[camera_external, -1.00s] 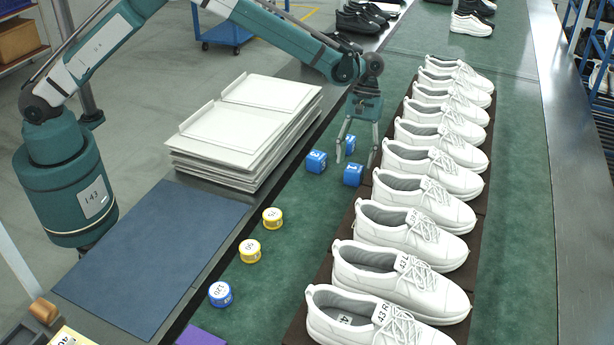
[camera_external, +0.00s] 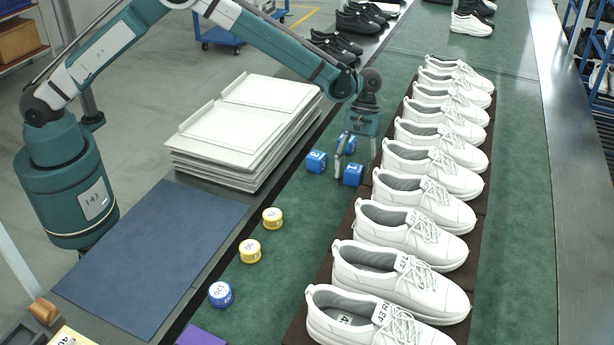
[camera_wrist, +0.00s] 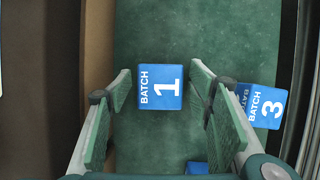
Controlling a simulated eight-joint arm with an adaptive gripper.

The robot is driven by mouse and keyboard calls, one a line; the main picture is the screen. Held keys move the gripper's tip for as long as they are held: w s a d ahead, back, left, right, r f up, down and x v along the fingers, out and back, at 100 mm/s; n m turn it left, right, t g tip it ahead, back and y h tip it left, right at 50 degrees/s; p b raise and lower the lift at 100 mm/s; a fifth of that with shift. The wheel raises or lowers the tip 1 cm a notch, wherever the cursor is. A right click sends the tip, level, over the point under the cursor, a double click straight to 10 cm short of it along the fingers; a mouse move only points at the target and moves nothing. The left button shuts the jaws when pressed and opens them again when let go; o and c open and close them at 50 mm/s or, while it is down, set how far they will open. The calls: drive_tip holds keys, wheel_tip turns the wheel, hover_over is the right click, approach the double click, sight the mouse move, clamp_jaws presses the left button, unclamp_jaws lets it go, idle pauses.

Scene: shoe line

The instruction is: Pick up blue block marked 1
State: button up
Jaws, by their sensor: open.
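The blue block marked 1 (camera_external: 353,174) sits on the green belt, left of the row of white shoes. In the wrist view the block (camera_wrist: 160,88) shows "BATCH 1" on its top, between my two fingertips. My gripper (camera_external: 355,167) is open and points down at this block; its fingers (camera_wrist: 160,80) stand on either side in the picture. I cannot tell whether they touch it. A blue block marked 3 (camera_wrist: 262,104) lies to the right, partly behind the right finger.
White shoes (camera_external: 428,196) line the right side close by. A stack of white trays (camera_external: 240,130) is at left. Yellow (camera_external: 250,251) and blue (camera_external: 220,294) round pieces lie nearer the camera.

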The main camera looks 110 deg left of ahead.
sight(354, 168)
drive_tip(key=c, duration=1)
drive_tip(key=shift+r+p, duration=0.6)
drive_tip(key=shift+r, duration=4.4)
